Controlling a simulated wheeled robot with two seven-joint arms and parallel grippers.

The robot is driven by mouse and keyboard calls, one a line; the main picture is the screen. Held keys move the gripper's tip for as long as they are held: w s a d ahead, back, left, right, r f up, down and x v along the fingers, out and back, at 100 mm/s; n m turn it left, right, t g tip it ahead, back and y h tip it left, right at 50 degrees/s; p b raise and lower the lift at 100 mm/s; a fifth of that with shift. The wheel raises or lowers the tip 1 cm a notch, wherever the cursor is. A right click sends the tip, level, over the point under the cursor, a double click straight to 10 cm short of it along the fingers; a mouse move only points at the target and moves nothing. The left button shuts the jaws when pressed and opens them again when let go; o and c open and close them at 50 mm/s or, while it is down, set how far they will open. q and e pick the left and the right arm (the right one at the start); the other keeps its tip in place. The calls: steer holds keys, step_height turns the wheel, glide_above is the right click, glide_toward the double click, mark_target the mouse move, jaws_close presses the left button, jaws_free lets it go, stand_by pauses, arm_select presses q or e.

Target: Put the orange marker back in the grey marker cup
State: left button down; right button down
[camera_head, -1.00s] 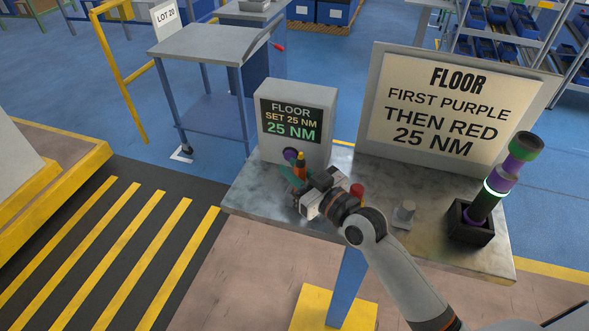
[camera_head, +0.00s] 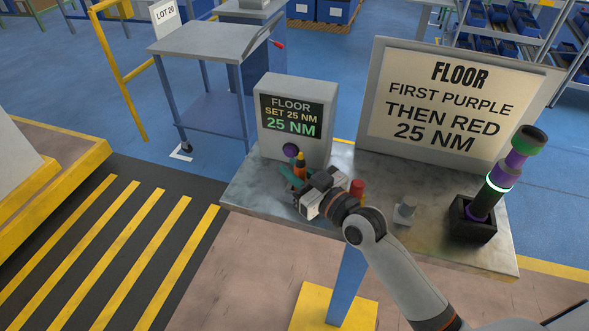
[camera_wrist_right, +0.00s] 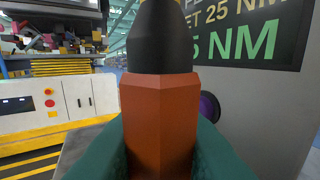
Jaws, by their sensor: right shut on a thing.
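The orange marker (camera_head: 300,164) stands about upright, with a dark tip at the top, in my right gripper (camera_head: 297,176). The gripper's teal fingers are shut on it, in front of the torque display box. In the right wrist view the marker (camera_wrist_right: 160,120) fills the middle, orange body and black tip, between the teal fingers (camera_wrist_right: 160,160). A small grey object (camera_head: 404,212) stands on the bench to the right of my right gripper; it may be the grey marker cup, but its opening is not clear. The marker's lower end is hidden. My left gripper is not in view.
The display box (camera_head: 294,120) has a purple knob (camera_head: 290,150) close behind the marker. A red cylinder (camera_head: 357,189) stands just right of my right gripper. A black holder (camera_head: 480,232) with a tall tool is at the right. A sign (camera_head: 456,60) stands behind. The bench (camera_head: 425,240) is bare at the front.

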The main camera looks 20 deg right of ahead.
mark_target(305, 181)
steer(key=shift+f, duration=0.2)
steer(key=c, duration=1.2)
jaws_free()
steer(key=shift+p+v, duration=0.4)
steer(key=shift+v, duration=3.15)
